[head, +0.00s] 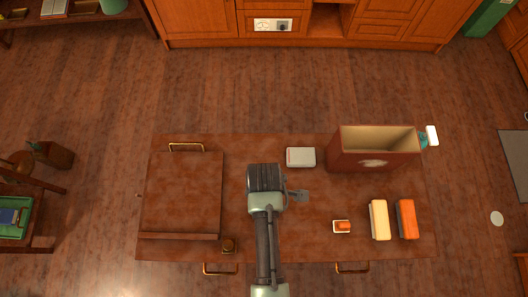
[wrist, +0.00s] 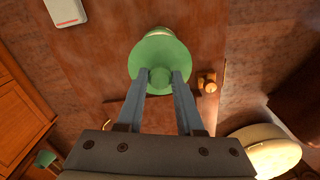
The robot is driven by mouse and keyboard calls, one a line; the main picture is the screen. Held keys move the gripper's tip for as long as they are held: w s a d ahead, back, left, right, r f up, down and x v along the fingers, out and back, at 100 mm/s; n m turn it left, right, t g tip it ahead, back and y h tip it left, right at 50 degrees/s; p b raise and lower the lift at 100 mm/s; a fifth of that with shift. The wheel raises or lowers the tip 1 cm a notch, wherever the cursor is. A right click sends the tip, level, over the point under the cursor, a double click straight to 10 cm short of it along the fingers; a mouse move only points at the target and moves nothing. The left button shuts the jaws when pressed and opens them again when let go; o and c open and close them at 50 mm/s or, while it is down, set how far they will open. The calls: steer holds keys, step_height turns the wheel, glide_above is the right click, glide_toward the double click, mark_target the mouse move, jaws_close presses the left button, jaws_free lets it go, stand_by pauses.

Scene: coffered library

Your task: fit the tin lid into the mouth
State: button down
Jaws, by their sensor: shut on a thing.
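In the wrist view, a round green lid (wrist: 158,55) with a green knob fills the space just beyond my gripper (wrist: 160,80). My gripper's two grey fingers are closed on the knob, one on each side. A thin pale edge shows at the lid's far side, perhaps the rim of the tin beneath. The lid hides the rest, so I cannot tell whether it is seated in a mouth or held above it. In the head view, my gripper (head: 265,178) is over the middle of the table and its body hides the lid and the tin.
A white box (head: 300,157), open brown box (head: 350,155), cream block (head: 379,220), orange block (head: 407,219) and small orange item (head: 342,226) are right.

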steer(key=shift+f+b, duration=2.05)
steer(key=shift+f, duration=0.8)
steer(key=shift+p, duration=0.7)
steer(key=shift+f+b, duration=0.75)
steer(key=shift+f, duration=0.25)
steer(key=shift+c, duration=2.3)
jaws_free()
step_height(320, 180, up, 13)
steer(key=shift+r, duration=0.1)
